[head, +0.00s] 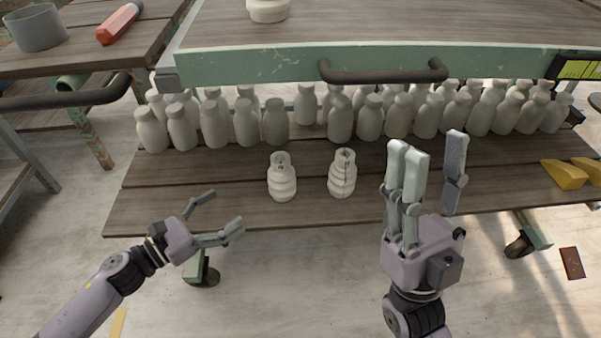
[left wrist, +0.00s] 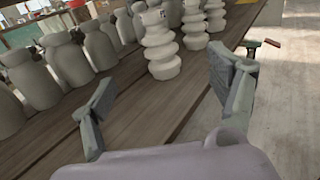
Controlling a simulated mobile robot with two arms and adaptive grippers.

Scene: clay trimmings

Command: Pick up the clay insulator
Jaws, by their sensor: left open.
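Two pale ribbed clay insulators stand upright near the front edge of the wooden lower shelf in the head view, the left insulator (head: 282,184) and the right insulator (head: 342,181). In the left wrist view the nearer insulator (left wrist: 161,48) stands ahead, between the fingertips in the picture, with the other insulator (left wrist: 194,30) behind it. My left gripper (head: 226,208) is open and empty, left of and a little in front of the left insulator, touching neither. It also shows in the left wrist view (left wrist: 166,85). My right gripper (head: 430,155) is open and empty, right of the right insulator.
Several plain clay bottles (head: 247,122) stand in rows behind the insulators. The green-edged upper table (head: 240,66) with a dark handle (head: 384,74) overhangs them. Yellow pieces (head: 565,174) lie at the shelf's right end. The shelf left of the insulators (head: 190,190) is bare.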

